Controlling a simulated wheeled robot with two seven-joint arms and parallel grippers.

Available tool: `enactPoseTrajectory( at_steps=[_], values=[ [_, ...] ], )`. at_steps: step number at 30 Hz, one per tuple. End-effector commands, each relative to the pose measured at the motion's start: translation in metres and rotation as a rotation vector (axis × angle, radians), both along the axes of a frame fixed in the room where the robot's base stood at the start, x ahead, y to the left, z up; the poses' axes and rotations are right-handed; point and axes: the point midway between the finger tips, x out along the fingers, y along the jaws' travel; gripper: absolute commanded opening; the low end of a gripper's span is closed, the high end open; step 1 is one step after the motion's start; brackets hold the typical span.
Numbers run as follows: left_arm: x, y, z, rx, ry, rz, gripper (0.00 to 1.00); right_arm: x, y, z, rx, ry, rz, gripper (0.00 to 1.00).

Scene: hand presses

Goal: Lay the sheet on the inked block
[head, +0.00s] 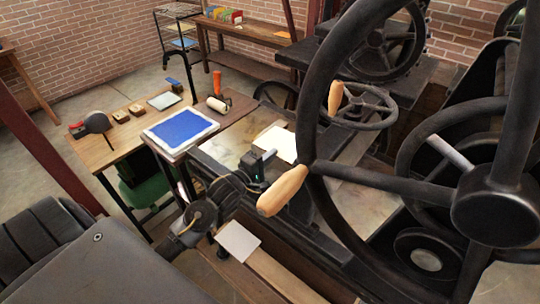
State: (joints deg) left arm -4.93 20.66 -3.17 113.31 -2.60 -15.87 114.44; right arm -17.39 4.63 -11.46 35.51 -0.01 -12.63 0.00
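A white sheet (279,143) is at the pale press bed (222,147), near the middle of the head view. My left gripper (267,157) is at the sheet's near left edge; whether its fingers close on the sheet is too small to tell. A flat blue panel with a white border (182,126) lies on a stand to the left of the bed; it looks like the inked block. The gripper is to its right, apart from it. My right gripper is not in view.
A large dark handwheel with a wooden handle (283,190) fills the right foreground. A roller (217,103) lies beyond the blue panel. A wooden table (112,152) with small tools stands at left. A pale square (237,241) lies on a low wooden surface near the front.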

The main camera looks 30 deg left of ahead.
Motion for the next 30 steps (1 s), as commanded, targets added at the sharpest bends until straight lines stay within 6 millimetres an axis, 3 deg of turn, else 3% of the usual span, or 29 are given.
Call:
enactPoseTrajectory(
  at_steps=[30],
  values=[
    [-0.0001,0.0001,-0.0005,0.0,0.001,0.0,0.0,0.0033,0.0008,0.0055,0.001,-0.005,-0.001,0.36]
  ],
)
